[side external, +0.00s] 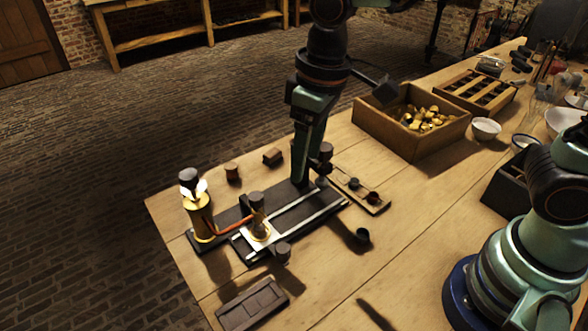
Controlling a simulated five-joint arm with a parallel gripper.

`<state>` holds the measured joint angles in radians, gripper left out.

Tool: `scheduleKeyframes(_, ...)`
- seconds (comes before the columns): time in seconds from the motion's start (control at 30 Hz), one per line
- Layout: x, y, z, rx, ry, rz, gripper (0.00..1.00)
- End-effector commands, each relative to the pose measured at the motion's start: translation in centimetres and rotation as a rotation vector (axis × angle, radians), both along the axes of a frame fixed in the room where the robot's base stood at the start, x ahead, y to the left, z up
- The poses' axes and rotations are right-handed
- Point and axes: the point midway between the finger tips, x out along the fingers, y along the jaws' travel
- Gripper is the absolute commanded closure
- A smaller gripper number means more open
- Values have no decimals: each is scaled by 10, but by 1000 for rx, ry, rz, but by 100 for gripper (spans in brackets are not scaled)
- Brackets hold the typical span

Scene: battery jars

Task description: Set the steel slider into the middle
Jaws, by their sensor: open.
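A dark wooden board (209,243) lies on the bench, and a frame with two pale metal rails (300,211) extends across its right part. A dark-topped upright piece (257,203) with a brass base stands at the left end of the rails. I cannot tell for sure which piece is the steel slider. My gripper (308,178) is open and points down at the far right end of the rails. A dark round knob (326,150) shows right beside it. The fingers hide part of that end, and contact cannot be told.
A lit brass lamp (201,217) stands on the board's left end, with an orange wire beside it. Small dark pieces (232,172) and a strip tray (372,201) lie around. A wooden crate of brass parts (412,138) stands behind right.

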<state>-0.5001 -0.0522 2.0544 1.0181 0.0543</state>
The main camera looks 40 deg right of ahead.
Motion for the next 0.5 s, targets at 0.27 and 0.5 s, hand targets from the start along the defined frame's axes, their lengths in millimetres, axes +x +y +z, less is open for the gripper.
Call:
scheduleKeyframes(0.27,-13,58,-31,-60,96,133,36)
scheduleKeyframes(0.5,-15,63,-48,-67,105,144,36)
